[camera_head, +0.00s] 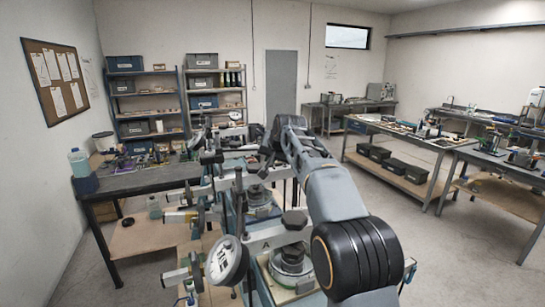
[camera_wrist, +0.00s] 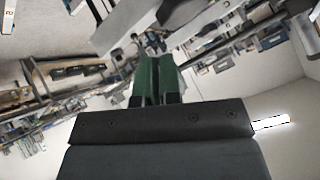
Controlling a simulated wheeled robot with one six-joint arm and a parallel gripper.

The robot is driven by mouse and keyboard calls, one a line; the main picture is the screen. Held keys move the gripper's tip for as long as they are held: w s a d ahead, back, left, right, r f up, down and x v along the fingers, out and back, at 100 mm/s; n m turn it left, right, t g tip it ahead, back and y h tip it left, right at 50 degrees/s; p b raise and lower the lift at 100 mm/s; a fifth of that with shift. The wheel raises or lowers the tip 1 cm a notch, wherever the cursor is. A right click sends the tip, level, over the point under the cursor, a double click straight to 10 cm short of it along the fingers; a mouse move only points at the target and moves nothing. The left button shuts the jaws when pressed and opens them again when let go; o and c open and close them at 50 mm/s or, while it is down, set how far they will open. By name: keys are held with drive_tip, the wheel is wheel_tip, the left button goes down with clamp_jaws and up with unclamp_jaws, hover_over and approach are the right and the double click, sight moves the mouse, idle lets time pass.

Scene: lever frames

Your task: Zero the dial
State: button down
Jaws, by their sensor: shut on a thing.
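The nearest dial (camera_head: 226,261) is a round white-faced gauge, tilted, at the left end of the nearest lever frame. Its reading is too small to tell. The pale lever beam (camera_head: 262,242) beside it bears the letter A. A black knob (camera_head: 293,220) stands above a round metal piece (camera_head: 292,261) on that frame. My gripper (camera_wrist: 158,62) shows green fingers in the wrist view, shut on a small grey part at their tips. What that part belongs to is unclear. In the head view my arm reaches away over the frames and the fingertips cannot be made out.
More lever frames stand in a row behind the nearest one. A dark workbench (camera_head: 140,180) with a bottle (camera_head: 78,162) is at the left. Shelves (camera_head: 150,101) line the back. Benches (camera_head: 410,137) stand at the right, with clear floor (camera_head: 440,250) before them.

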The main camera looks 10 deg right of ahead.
drive_tip(key=shift+a+f, duration=0.2)
drive_tip(key=shift+f, duration=0.35)
drive_tip(key=shift+v, duration=2.85)
drive_tip(key=shift+a+r, duration=0.1)
